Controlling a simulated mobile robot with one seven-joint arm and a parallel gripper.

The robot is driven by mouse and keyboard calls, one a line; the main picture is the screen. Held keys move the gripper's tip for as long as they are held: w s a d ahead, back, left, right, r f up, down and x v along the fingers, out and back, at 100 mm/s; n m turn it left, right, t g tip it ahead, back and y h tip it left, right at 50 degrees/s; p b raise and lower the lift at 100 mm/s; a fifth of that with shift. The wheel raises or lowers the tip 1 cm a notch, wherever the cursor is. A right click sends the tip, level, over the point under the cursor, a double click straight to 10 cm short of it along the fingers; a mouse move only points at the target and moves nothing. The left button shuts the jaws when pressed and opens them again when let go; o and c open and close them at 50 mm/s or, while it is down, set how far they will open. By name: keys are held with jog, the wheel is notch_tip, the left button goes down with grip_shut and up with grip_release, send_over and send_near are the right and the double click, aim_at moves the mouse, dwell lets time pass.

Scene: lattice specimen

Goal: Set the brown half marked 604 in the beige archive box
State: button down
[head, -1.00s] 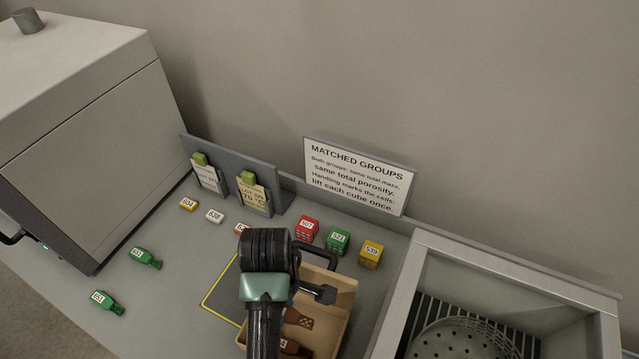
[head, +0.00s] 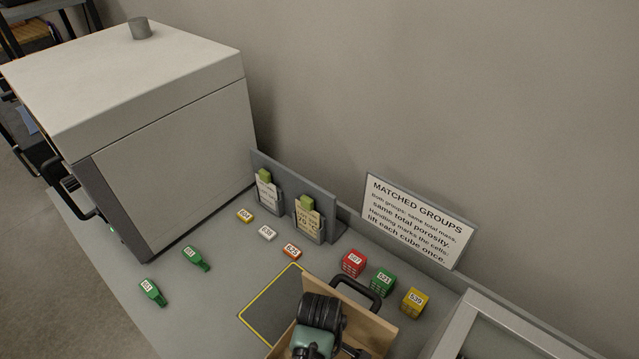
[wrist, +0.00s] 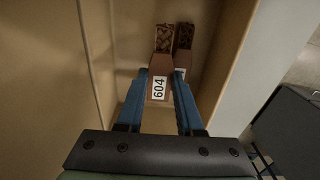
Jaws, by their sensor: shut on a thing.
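The brown half marked 604 (wrist: 159,70) has a white label and a lattice-patterned far end. In the wrist view it lies between the blue fingers of my gripper (wrist: 160,76), which is shut on it. It is inside the beige archive box (head: 377,326), low near the floor; I cannot tell whether it touches the floor. A second brown half (wrist: 182,60) lies close on its right in the box, partly hidden by a finger. In the head view my arm's end hides the box's inside and both halves.
Red (head: 353,263), green (head: 382,282) and yellow (head: 413,303) numbered cubes stand behind the box. Two green halves (head: 196,258) lie at left, near the grey oven (head: 170,170). Small numbered tags (head: 267,233) lie before the card stand. The yellow-edged mat (head: 272,304) has free room.

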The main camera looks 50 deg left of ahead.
jog(key=shift+f, duration=0.1)
jog(key=shift+f, duration=0.35)
jog(key=shift+f+b, duration=0.15)
jog(key=shift+b, duration=0.15)
jog(key=c, duration=0.5)
grip_release()
jog(key=shift+c, duration=0.2)
notch_tip(320, 180, up, 13)
